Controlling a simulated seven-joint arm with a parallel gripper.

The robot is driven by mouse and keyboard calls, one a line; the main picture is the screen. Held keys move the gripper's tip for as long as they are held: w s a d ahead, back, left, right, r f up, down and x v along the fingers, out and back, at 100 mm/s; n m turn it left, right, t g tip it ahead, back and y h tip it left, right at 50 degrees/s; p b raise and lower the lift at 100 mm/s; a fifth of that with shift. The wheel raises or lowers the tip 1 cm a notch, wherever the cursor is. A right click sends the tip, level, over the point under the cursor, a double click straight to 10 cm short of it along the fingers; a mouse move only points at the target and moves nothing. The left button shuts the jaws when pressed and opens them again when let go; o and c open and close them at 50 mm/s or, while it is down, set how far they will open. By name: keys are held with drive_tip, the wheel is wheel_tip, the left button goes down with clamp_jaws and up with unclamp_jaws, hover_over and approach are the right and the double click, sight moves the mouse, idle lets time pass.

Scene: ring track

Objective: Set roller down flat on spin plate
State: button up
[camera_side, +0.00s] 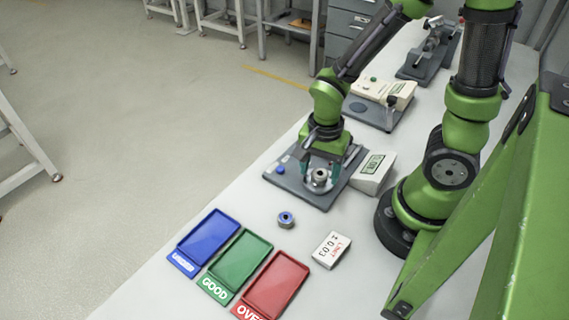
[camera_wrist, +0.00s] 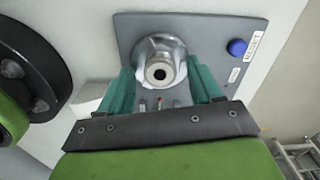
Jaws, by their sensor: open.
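The roller (camera_side: 320,175) is a steel ring with a dark bore, at the grey gauge base in the side view. In the wrist view the roller (camera_wrist: 160,73) appears to sit flat and roughly centred on the round metal spin plate (camera_wrist: 148,46), which shows around it. The spin plate (camera_side: 318,187) is mostly covered in the side view. My gripper (camera_side: 319,170) is low over the plate. In the wrist view my gripper (camera_wrist: 160,68) is open, with one teal finger on each side of the roller. Small gaps seem to show between fingers and roller.
The gauge base has a blue reset button (camera_wrist: 237,47) and a display box (camera_side: 373,172) beside it. A blue-cored ring (camera_side: 286,219) lies on the table near a limit card (camera_side: 331,249). Blue (camera_side: 208,236), green (camera_side: 241,257) and red (camera_side: 277,284) trays stand in front.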

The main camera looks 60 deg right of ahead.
wheel_tip(320, 180, up, 12)
wheel_tip(320, 180, up, 9)
drive_tip(key=n+t+y, duration=0.2)
drive_tip(key=n+t, duration=0.5)
drive_tip(key=n, duration=0.5)
hover_over(320, 174)
drive_tip(key=w+a, duration=0.1)
drive_tip(key=shift+w, duration=0.1)
idle(0.6)
